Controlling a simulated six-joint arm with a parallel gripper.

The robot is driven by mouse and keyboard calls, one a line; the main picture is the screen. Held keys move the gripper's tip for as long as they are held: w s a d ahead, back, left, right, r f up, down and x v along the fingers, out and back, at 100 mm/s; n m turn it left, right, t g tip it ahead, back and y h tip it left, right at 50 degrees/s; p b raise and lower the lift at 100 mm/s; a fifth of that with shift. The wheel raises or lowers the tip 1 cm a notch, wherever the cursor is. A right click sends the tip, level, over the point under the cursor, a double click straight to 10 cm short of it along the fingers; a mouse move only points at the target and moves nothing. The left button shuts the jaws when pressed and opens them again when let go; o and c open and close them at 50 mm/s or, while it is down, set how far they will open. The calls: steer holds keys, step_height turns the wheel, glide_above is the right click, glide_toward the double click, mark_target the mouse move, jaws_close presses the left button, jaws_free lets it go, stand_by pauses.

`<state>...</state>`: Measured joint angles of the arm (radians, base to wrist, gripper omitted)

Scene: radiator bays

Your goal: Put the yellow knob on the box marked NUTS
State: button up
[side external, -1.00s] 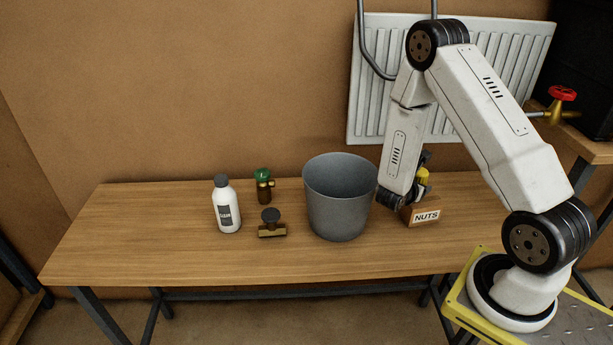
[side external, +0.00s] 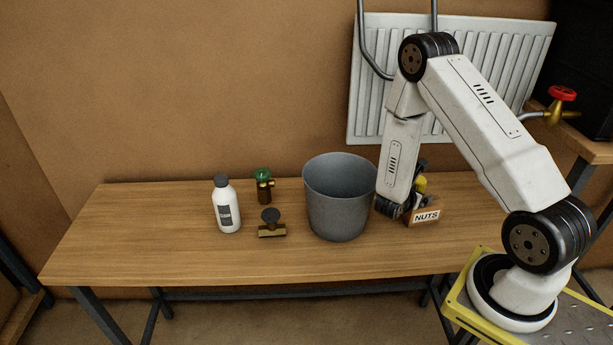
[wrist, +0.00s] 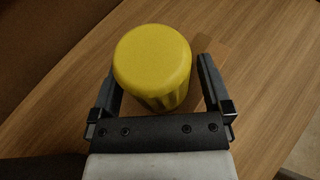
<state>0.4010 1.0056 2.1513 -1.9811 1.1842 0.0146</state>
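The yellow knob (side external: 421,184) is at the top of the wooden box marked NUTS (side external: 427,217), right of the bucket. My forearm and gripper partly cover both, so the contact between them is hidden in the side view. A strip of the box (wrist: 208,52) shows beside the knob, near the right finger.
A grey bucket (side external: 338,205) stands close left of my forearm. Further left are a white bottle (side external: 227,208), a green-topped valve (side external: 264,187) and a dark-knobbed brass fitting (side external: 271,225). A radiator (side external: 500,80) hangs behind. The bench's left part is clear.

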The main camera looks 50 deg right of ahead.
steer(key=shift+r, duration=0.1)
steer(key=shift+a+r, duration=0.1)
steer(key=v, duration=1.1)
steer(key=shift+a+r, duration=0.2)
steer(key=shift+a, duration=0.15)
stand_by(0.5)
steer(key=s+a+r+m+g+y, duration=0.3)
steer(key=s+a+m+y, duration=0.2)
steer(key=a+m+y, duration=0.4)
steer(key=w+a+r+m+t+y, duration=0.4)
steer(key=w+a+r+m+t, duration=0.1)
steer(key=a+m, duration=0.3)
steer(key=shift+r+m+t+y, duration=0.3)
steer(key=shift+r+m, duration=0.2)
steer(key=shift+r, duration=0.05)
